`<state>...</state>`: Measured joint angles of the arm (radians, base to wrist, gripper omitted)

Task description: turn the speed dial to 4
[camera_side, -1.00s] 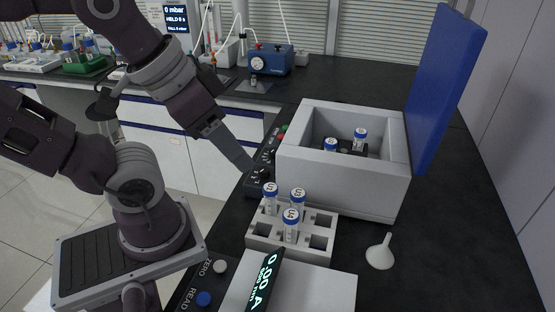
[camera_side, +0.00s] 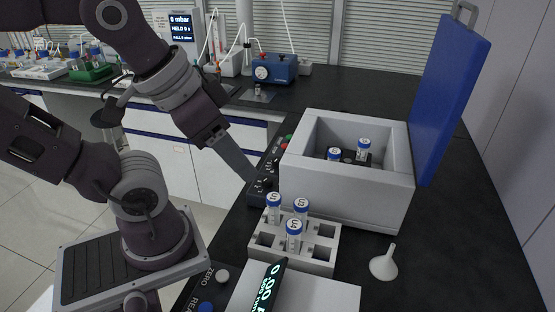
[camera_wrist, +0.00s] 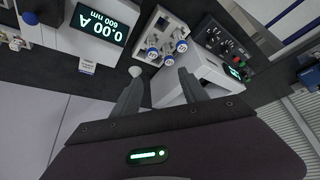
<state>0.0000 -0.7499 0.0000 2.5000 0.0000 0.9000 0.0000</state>
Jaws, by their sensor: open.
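A dark control panel (camera_side: 256,194) with black dials runs along the left side of the white open box. Small dials (camera_side: 267,183) show near its front end; their numbers are too small to read, and I cannot tell which is the speed dial. The panel also shows in the wrist view (camera_wrist: 226,42), at upper right, with several knobs. My gripper (camera_side: 252,179) points down toward the panel's dials in the side view; contact cannot be made out. In the wrist view my gripper (camera_wrist: 158,88) has its two fingers apart with nothing held between them.
The white box (camera_side: 345,199) has a raised blue lid (camera_side: 447,95) and holds capped vials. A grey rack (camera_side: 267,253) with three blue-capped vials stands in front. A white funnel (camera_side: 383,265) lies at right. A display reading 0.00 A (camera_side: 266,285) is at the front.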

